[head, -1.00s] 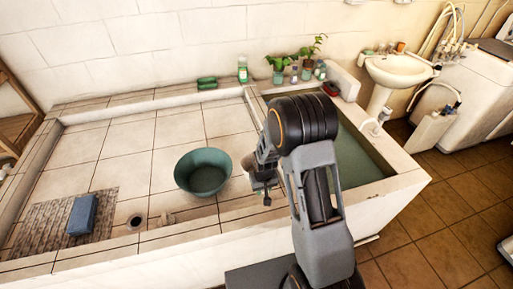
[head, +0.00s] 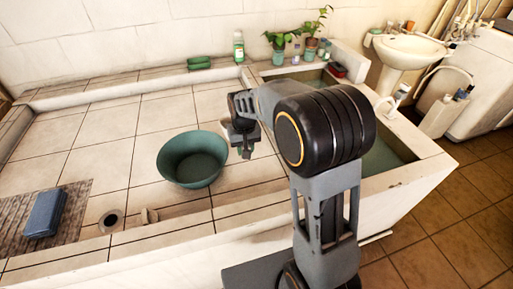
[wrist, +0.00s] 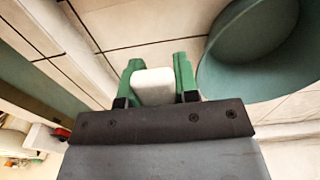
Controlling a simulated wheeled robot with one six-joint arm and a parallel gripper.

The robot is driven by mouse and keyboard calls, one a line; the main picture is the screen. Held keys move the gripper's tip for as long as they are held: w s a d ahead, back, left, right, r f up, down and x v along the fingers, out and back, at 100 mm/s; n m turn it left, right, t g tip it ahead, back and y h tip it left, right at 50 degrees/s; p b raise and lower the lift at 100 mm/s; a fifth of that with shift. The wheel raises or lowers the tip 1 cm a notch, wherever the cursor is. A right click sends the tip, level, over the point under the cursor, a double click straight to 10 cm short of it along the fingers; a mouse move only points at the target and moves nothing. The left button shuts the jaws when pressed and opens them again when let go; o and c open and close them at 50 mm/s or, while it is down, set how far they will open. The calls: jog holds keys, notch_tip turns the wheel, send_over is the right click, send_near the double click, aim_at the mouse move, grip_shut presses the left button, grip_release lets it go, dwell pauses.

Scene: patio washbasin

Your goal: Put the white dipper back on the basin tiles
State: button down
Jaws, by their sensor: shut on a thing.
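The white dipper (wrist: 153,87) shows in the wrist view as a pale, rounded block between the green fingers of my gripper (wrist: 157,68). My gripper is shut on it. In the head view my gripper (head: 244,150) points down over the basin tiles (head: 112,128), just right of the green bowl.
The green bowl (head: 192,168) stands close to my gripper; it also shows in the wrist view (wrist: 222,68). A water trough (head: 385,160) lies to the right. A blue brush-like block (head: 45,212) lies at left. The tiles behind and left of the bowl are clear.

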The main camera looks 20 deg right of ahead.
jog(key=w+d+f+p, duration=0.1)
jog(key=w+d+f, duration=0.6)
jog(key=w, duration=0.1)
jog(key=shift+d+f, duration=0.3)
jog(key=shift+f, duration=0.1)
jog(key=shift+w+d+f, duration=0.35)
jog(key=shift+w+f, duration=0.05)
jog(key=shift+f, duration=1.8)
jog(key=shift+f, duration=0.1)
jog(key=shift+f, duration=0.15)
jog(key=c, duration=0.9)
grip_release()
jog(key=shift+o, duration=0.2)
